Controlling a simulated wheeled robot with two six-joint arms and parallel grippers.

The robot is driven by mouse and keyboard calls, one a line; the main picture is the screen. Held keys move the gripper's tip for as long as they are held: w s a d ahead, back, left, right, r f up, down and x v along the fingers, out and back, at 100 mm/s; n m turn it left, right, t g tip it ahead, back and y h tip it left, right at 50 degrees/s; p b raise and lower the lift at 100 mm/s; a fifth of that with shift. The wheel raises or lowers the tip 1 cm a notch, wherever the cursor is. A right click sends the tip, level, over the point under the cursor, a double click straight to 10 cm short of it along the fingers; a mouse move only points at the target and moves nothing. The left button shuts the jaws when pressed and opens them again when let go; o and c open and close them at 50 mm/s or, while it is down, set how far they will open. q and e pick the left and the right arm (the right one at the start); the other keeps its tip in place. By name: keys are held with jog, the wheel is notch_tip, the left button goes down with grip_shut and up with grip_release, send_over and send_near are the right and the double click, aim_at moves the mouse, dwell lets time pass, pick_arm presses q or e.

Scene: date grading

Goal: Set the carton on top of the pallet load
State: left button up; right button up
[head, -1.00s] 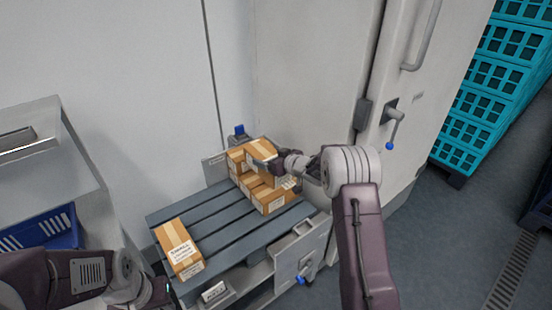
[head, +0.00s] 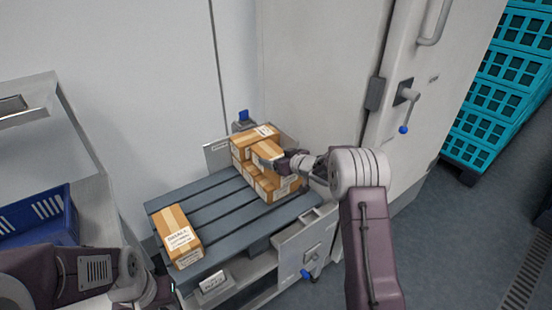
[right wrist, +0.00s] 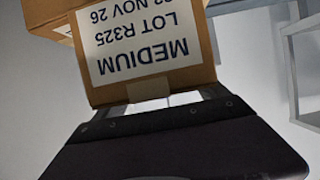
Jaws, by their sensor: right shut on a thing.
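My right gripper (head: 281,161) is shut on a brown carton (head: 267,150) at the top of the pallet load (head: 268,186). The right wrist view shows a carton (right wrist: 150,45) with a white MEDIUM label, upside down in the picture, against the gripper. The load is several taped brown cartons stacked at the back right of the slatted grey pallet (head: 215,207). Another carton (head: 250,136) sits high just behind the held one. I cannot tell whether the held carton touches the load. My left gripper (head: 158,291) is at the lower left, its fingers unclear.
A single labelled carton (head: 179,238) lies at the pallet's front left. Bare slats lie between it and the load. A white wall and a door (head: 400,90) with a handle stand behind. A blue crate (head: 40,218) is at left; turquoise crates (head: 490,90) are at right.

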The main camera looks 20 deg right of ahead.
jog(key=shift+f+b, duration=0.3)
jog(key=shift+f, duration=0.15)
dwell(0.4)
jog(key=o, duration=2)
jog(key=shift+c, duration=0.2)
jog(key=shift+s+f, duration=0.1)
jog(key=shift+f, duration=0.05)
jog(key=p+v, duration=0.2)
jog(key=v, duration=0.6)
jog(key=shift+s+d+r, duration=0.1)
jog(key=shift+s+r, duration=0.05)
jog(key=shift+r, duration=0.15)
jog(key=shift+s+d, duration=0.1)
jog(key=shift+s, duration=0.2)
